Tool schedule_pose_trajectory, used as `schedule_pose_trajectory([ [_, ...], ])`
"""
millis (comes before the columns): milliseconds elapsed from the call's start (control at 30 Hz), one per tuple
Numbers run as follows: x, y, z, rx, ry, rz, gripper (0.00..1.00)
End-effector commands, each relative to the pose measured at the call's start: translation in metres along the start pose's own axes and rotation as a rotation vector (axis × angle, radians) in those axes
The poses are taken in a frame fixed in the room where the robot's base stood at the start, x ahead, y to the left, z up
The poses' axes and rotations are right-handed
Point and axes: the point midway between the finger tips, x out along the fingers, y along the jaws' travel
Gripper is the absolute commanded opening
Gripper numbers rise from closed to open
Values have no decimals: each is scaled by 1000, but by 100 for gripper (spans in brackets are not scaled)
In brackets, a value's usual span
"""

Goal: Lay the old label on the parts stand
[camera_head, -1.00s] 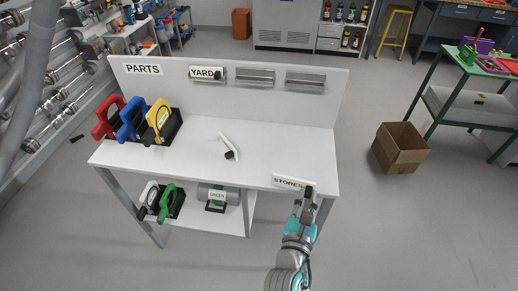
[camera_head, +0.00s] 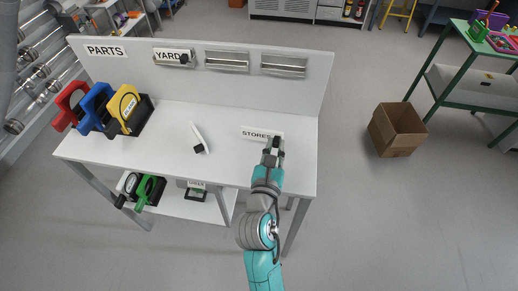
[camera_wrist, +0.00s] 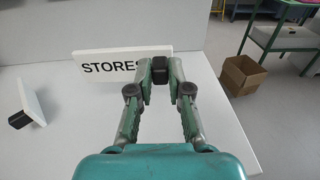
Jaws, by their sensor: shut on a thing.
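The parts stand (camera_head: 160,165) is a white bench with a back panel marked PARTS. A white label reading STORES (camera_head: 256,132) is over the right part of its top; it also shows in the wrist view (camera_wrist: 100,62). My gripper (camera_head: 273,143) is shut on the black grip (camera_wrist: 161,70) at the label's right end. The label's face stands up toward me. I cannot tell whether its lower edge touches the top. Another white plate with a black grip (camera_head: 197,133) lies on the stand, left of my gripper, its face turned away.
The back panel carries a YARD label (camera_head: 172,56) in a holder, and two empty holders (camera_head: 226,61) (camera_head: 284,65). Red, blue and yellow tools (camera_head: 122,106) stand at the left. A cardboard box (camera_head: 397,130) is on the floor at right. The top around the label is clear.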

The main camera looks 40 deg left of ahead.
Motion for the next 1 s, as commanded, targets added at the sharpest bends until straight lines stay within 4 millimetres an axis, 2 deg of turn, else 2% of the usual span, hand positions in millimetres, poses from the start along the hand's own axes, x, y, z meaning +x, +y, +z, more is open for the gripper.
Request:
schedule_pose_trajectory([
  [100,1,0,-22,-2,3,-1,0],
  [333,2,0,-42,0,1,-1,0],
  [600,4,0,-73,-1,1,-1,0],
  [1000,4,0,-77,0,0,-1,0],
])
